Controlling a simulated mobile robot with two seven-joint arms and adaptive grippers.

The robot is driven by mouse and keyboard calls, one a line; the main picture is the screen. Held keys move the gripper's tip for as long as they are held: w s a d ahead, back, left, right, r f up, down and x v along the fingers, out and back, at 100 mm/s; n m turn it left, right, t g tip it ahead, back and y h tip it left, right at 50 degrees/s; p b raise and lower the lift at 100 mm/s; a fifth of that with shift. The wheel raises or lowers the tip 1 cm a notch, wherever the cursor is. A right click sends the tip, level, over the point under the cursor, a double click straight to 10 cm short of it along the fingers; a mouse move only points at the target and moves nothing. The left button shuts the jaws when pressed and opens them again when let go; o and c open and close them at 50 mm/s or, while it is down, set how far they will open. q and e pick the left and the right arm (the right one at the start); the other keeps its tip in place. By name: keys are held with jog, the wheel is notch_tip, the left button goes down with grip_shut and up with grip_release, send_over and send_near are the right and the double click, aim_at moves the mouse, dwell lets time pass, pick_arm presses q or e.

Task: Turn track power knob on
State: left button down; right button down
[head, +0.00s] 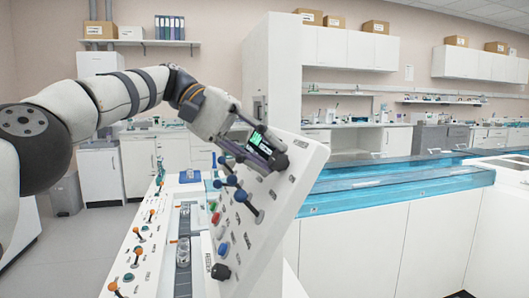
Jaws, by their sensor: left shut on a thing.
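A white tilted control panel (282,212) stands in the middle of the head view. It carries blue-tipped levers (242,196), coloured buttons and a black knob (221,272) near its lower end. My left gripper (268,152) reaches in from the upper left to the panel's upper part. It is shut on a dark knob (280,161) there, mostly hidden by the fingers. A small green-lit display (259,141) shows beside the fingers. The panel labels are too small to read, so I cannot tell which knob is marked track power. My right gripper is out of view.
A lower white panel with orange-tipped levers (138,250) lies left of the tilted panel, beside a track holding clear tubes (183,250). A blue translucent covered track (390,182) runs along white cabinets at the right. Open floor (75,255) shows at the left.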

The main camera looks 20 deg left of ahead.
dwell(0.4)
pick_arm(q)
jog(key=c, duration=1.3)
grip_release()
